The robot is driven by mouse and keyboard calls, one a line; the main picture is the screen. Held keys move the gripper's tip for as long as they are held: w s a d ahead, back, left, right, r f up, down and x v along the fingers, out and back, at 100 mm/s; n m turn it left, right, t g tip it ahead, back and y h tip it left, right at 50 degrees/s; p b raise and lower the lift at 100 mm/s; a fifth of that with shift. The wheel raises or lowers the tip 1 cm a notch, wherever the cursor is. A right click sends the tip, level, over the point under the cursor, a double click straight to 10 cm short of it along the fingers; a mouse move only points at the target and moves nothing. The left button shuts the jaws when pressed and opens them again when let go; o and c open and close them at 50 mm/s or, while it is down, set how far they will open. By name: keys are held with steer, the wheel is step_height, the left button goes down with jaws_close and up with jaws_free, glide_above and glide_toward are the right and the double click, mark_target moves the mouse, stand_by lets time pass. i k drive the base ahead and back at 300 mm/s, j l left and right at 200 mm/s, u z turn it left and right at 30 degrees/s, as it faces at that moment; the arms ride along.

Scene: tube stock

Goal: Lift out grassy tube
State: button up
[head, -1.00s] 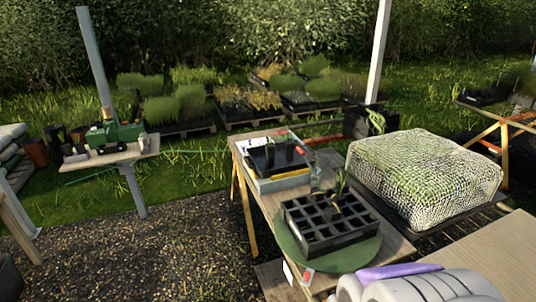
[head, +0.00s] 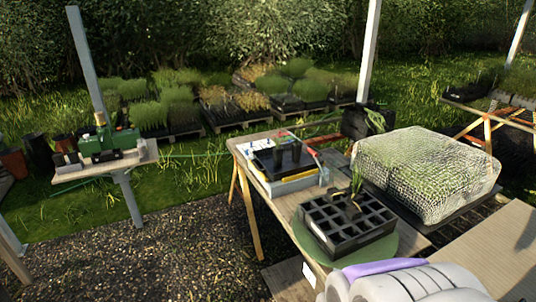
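A black tray (head: 342,238) with a grid of square cells sits on a round green mat (head: 386,252) on the wooden bench. A tuft of green grassy leaves (head: 357,180) stands up from the tray's back part, with dark tube tops (head: 350,208) beside it. I cannot tell how deep these sit in their cells. A grey and purple part of my own arm fills the bottom right, in front of the bench. My gripper's fingers do not show in this view.
A second black tray with dark tubes (head: 277,156) stands on a white box at the bench's far left end. A side shelf (head: 105,165) holds a green machine. Gravel lies left of the bench.

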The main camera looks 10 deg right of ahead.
mark_target(277, 150)
steer(key=i+j+z, duration=0.2)
steer(key=i+j, duration=0.15)
steer(key=i+j+z, duration=0.2)
steer(key=i+j, duration=0.15)
steer(key=j, duration=0.15)
steer(key=i+j+z, duration=0.2)
steer(key=j, duration=0.3)
steer(key=i+j+z, duration=0.15)
steer(key=i+j, duration=0.25)
steer(key=i+j+z, duration=0.2)
steer(key=i+j, duration=0.15)
steer(key=i+j+z, duration=0.15)
steer(key=i+j, duration=0.15)
steer(key=j, duration=0.2)
steer(key=i+j+z, duration=0.15)
steer(key=i+j, duration=0.15)
steer(key=j, duration=0.25)
steer(key=i+j, duration=0.3)
steer(key=i+z, duration=0.05)
steer(key=i, duration=0.05)
